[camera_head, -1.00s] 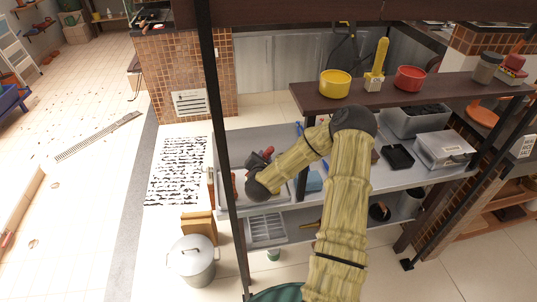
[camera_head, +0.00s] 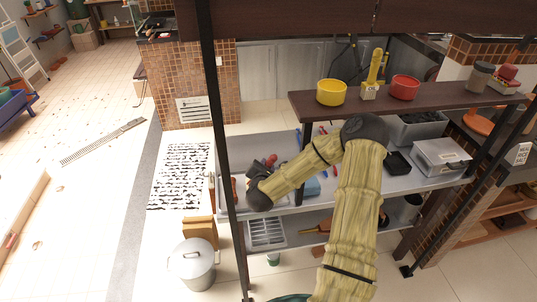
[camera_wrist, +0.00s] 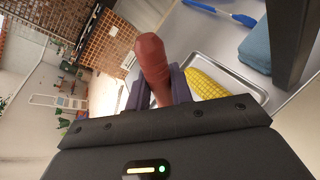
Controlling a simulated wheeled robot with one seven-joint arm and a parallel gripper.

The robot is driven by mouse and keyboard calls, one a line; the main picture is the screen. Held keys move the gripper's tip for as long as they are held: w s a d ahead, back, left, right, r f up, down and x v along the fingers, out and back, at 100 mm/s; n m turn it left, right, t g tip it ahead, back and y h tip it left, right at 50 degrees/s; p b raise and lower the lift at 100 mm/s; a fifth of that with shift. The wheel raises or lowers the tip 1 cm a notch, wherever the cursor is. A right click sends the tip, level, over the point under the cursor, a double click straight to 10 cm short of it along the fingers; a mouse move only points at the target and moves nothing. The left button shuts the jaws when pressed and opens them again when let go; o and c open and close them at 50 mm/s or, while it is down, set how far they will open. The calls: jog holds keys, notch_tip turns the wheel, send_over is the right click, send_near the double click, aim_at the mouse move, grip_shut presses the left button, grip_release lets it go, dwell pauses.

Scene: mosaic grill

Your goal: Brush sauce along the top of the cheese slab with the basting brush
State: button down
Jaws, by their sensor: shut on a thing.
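My gripper (camera_wrist: 157,88) is shut on a reddish-brown, round-ended rod (camera_wrist: 153,60), which stands up between its purple fingers. I cannot tell whether this rod is the basting brush's handle; no bristles show. In the head view my gripper (camera_head: 257,172) is over the left part of the grey counter, partly hidden by its own wrist, with a red end (camera_head: 270,160) showing beside it. A yellow corn cob (camera_wrist: 205,84) lies in a metal tray (camera_wrist: 252,90), right of the fingers in the wrist view. I cannot make out the cheese slab or any sauce for certain.
A blue-handled tool (camera_wrist: 225,12) and a folded blue cloth (camera_wrist: 257,42) lie beyond the tray. A dark shelf post (camera_wrist: 290,45) stands close by on the right. The upper shelf holds a yellow bowl (camera_head: 331,93) and a red bowl (camera_head: 404,88). A pot (camera_head: 193,266) stands at lower left.

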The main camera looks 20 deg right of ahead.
jog(key=r, duration=0.1)
jog(key=r+p, duration=0.1)
jog(key=r, duration=0.1)
jog(key=shift+a, duration=0.25)
jog(key=shift+w+r+p, duration=0.1)
jog(key=shift+r+p, duration=0.45)
jog(key=shift+p, duration=0.05)
jog(key=shift+s+d+r, duration=0.2)
jog(key=shift+r, duration=0.05)
jog(key=shift+w+a+f, duration=0.1)
